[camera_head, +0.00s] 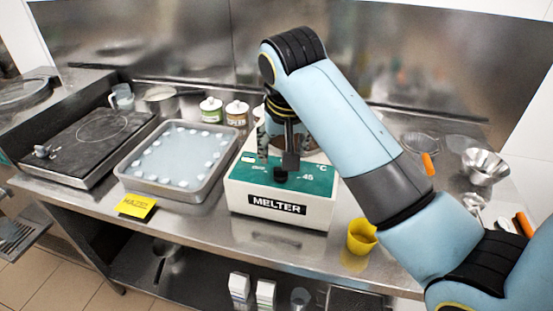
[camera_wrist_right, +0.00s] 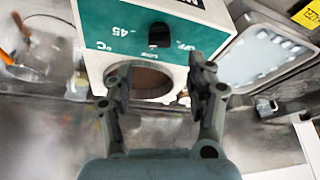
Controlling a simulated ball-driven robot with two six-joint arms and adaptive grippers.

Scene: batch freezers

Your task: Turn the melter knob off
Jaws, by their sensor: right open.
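The melter (camera_head: 245,200) is a white box with a green top panel and a "MELTER" label, standing on the steel counter. Its small black knob (camera_head: 280,174) sits on the green panel beside the "45" and "°C" marks. My right gripper (camera_head: 277,152) reaches down over the melter, close to the knob, and partly covers the panel. In the right wrist view the melter appears upside down. There my right gripper (camera_wrist_right: 160,76) is open and empty, its fingers apart, with the knob (camera_wrist_right: 159,36) beyond the gap between them. The knob's exact pointing direction cannot be told. My left gripper is not in view.
An ice-filled tray (camera_head: 165,190) and a black hot plate (camera_head: 88,140) stand left of the melter. Labelled jars (camera_head: 211,110) stand behind. A yellow card (camera_head: 136,206) lies at the front edge.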

